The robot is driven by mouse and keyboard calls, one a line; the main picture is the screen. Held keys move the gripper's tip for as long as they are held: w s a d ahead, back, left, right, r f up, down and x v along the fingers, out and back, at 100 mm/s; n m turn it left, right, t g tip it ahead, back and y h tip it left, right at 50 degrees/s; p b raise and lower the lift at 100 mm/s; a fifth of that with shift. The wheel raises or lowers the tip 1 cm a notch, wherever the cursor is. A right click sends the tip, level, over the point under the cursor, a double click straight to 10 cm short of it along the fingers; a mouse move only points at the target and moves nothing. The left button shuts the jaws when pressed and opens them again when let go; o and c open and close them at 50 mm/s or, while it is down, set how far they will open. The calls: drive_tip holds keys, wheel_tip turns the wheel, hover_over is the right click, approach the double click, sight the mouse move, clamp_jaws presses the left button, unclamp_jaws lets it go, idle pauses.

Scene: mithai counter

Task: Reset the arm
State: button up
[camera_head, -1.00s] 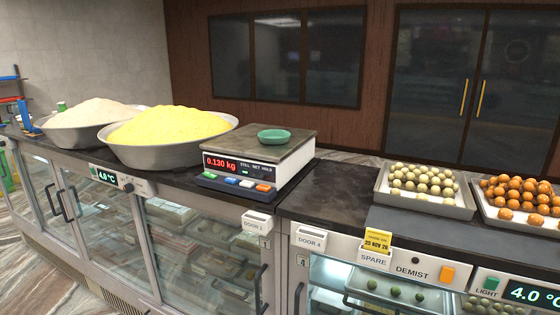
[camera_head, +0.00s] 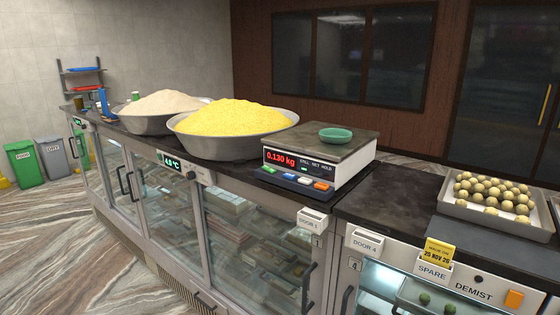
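My arm and gripper do not show in the head view, so I cannot see the arm's pose or whether the gripper holds anything. A weighing scale (camera_head: 326,157) stands on the dark counter top (camera_head: 398,192). Its red display (camera_head: 280,158) reads 0.130 kg. A small green bowl (camera_head: 336,135) sits on the scale's flat pan.
A wide metal bowl of yellow grains (camera_head: 233,118) and a bowl of pale powder (camera_head: 163,104) stand left of the scale. A tray of pale round sweets (camera_head: 491,196) is at the right. Green and grey bins (camera_head: 52,156) stand on the floor, far left.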

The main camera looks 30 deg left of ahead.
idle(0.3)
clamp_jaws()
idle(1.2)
